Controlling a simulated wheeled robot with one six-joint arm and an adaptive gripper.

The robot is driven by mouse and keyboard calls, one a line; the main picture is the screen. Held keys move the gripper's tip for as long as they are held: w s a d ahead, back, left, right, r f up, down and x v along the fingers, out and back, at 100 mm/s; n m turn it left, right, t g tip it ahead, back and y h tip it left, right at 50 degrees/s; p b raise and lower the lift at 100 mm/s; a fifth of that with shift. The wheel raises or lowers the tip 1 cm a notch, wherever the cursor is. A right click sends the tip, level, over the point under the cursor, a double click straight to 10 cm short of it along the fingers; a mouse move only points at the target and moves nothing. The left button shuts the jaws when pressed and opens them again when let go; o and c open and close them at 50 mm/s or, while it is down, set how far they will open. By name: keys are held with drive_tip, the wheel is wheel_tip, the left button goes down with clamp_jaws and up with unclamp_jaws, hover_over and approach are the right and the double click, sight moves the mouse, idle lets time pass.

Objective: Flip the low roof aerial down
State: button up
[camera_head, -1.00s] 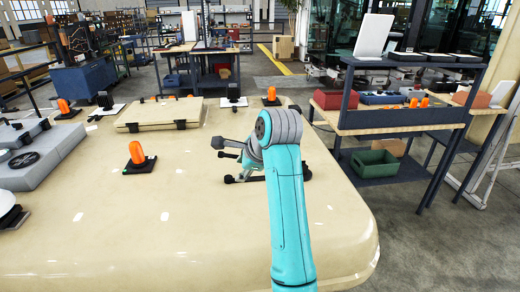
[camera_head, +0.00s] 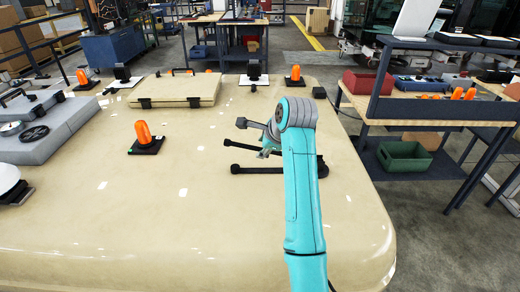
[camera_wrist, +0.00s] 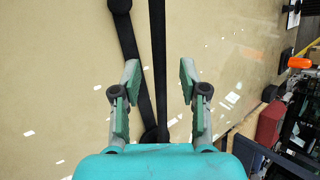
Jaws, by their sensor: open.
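Two dark rods lie close together on the cream roof, and I cannot tell for sure which is the low roof aerial. In the head view the nearer rod (camera_head: 262,169) has a round left end and runs right behind my arm. The farther rod (camera_head: 240,146) also has a round tip and is partly hidden by my arm. The wrist view shows a slanted rod (camera_wrist: 129,45) and a straight rod (camera_wrist: 158,40). My gripper (camera_wrist: 158,70) is open and empty above the roof, with the straight rod passing between its fingers in this view. Contact cannot be told.
The cream roof (camera_head: 100,235) is clear at the front left. An orange beacon (camera_head: 144,133) stands left of the rods. A flat hatch (camera_head: 180,90) lies behind, and grey units (camera_head: 60,130) at the left. A shelved bench (camera_head: 400,122) stands beyond the right edge.

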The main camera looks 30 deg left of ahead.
sight(260, 149)
drive_tip(key=shift+x, duration=1.75)
clamp_jaws()
